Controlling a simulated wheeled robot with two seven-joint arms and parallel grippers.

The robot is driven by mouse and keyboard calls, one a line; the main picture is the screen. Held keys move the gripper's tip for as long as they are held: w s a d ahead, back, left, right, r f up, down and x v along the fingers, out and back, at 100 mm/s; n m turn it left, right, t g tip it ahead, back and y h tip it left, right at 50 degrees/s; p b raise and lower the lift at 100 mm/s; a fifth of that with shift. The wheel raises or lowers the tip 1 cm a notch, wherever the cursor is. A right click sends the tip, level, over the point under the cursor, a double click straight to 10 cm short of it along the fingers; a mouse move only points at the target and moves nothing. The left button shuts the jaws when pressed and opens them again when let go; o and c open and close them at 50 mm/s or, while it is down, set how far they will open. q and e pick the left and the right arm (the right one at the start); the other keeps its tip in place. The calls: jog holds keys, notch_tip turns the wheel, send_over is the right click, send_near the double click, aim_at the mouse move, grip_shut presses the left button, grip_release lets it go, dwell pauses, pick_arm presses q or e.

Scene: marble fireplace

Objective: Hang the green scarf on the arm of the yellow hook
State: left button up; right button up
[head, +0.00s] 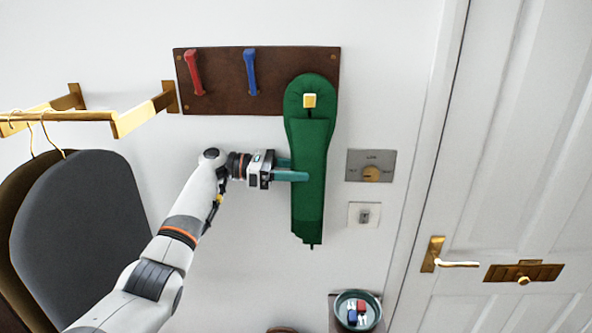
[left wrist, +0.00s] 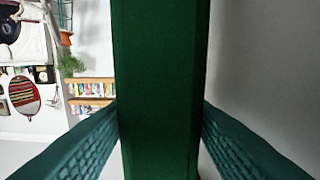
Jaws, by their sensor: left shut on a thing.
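The green scarf (head: 310,180) hangs upright in front of the right end of the dark wooden hook board (head: 215,95). It also fills the middle of the left wrist view (left wrist: 158,90). The tip of the yellow hook (head: 309,101) shows against the scarf's rounded upper part, with a short dark slit below it. The hook's base and arm are hidden, so I cannot tell how the scarf bears on it. My left gripper (head: 291,169) is shut on the scarf's middle, from the left. In the left wrist view its fingers stand either side of the green cloth.
A red hook (head: 193,73) and a blue hook (head: 250,72) are left on the board. Brass rails (head: 140,115) and dark hangers (head: 75,220) are at the left. A switch plate (head: 370,165), a bowl (head: 358,311) and a white door (head: 520,150) are right.

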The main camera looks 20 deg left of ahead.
pick_arm(q)
jog(key=o, duration=1.1)
jog(key=shift+o, duration=0.2)
jog(key=shift+f+b, duration=3.25)
jog(key=shift+f, duration=3.25)
jog(key=shift+f+b, duration=2.2)
jog(key=shift+f, duration=1.15)
notch_tip(320, 180, down, 8)
jog(key=b, duration=0.5)
jog(key=shift+r+b, duration=0.1)
jog(key=shift+b, duration=0.3)
